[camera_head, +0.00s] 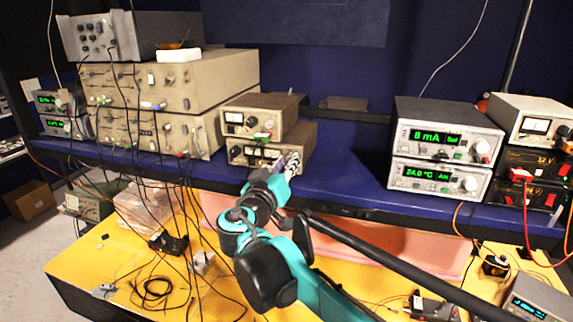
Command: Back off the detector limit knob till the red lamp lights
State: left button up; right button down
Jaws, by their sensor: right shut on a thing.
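Two small beige instruments with meters stand stacked in the middle of the blue shelf, the upper one (262,115) on the lower one (306,143). My right gripper (291,163) is at the right end of the lower instrument's front panel. It is shut on the detector limit knob there, which the fingers and wrist hide. A green spot shows on the upper panel. I cannot make out a lit red lamp on either small panel. My left gripper is not in view.
Large beige units (172,82) with many hanging cables stand at the left. Display units (443,140) reading 8 mA and 24.0 °C stand at the right, beside red-and-black units (533,165). Cables and small parts lie on the yellow bench (100,262) below.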

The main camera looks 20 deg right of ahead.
jog(key=shift+n, duration=0.8)
jog(key=c, duration=1.3)
grip_release()
jog(key=shift+c, duration=0.2)
